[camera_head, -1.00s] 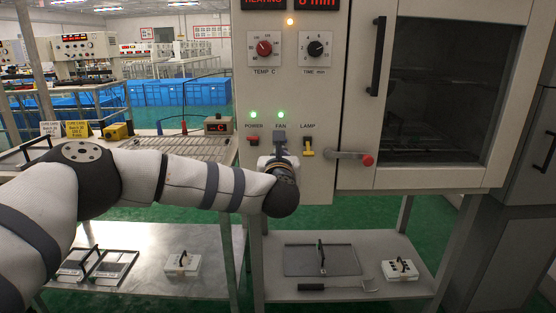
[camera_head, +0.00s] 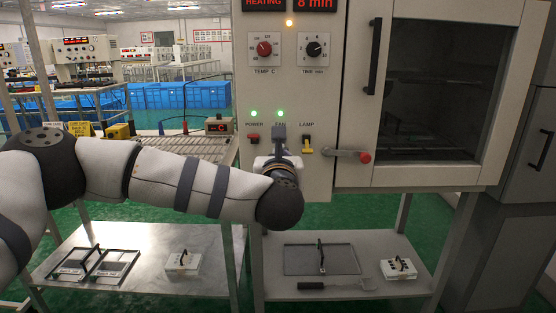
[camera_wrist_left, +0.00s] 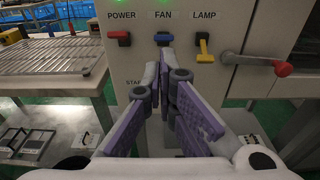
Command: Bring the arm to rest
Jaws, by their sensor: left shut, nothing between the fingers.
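My left arm (camera_head: 150,178) reaches in from the left to the front of the oven's control panel (camera_head: 320,85). My left gripper (camera_head: 279,130) is shut and empty, just under the FAN label. In the left wrist view its purple-padded fingers (camera_wrist_left: 168,66) meet just below the blue FAN switch (camera_wrist_left: 162,39); I cannot tell whether they touch the panel. The red POWER switch (camera_wrist_left: 118,38) is to the left of it and the yellow LAMP switch (camera_wrist_left: 203,46) to the right. My right gripper is not in view.
The oven door (camera_head: 450,90) is closed, with a red-tipped latch handle (camera_head: 350,156) right of the gripper. Shelves below hold a dark tray (camera_head: 322,260), a spatula-like tool (camera_head: 335,284) and white blocks (camera_head: 183,262). A wire-topped bench (camera_head: 195,146) stands at left.

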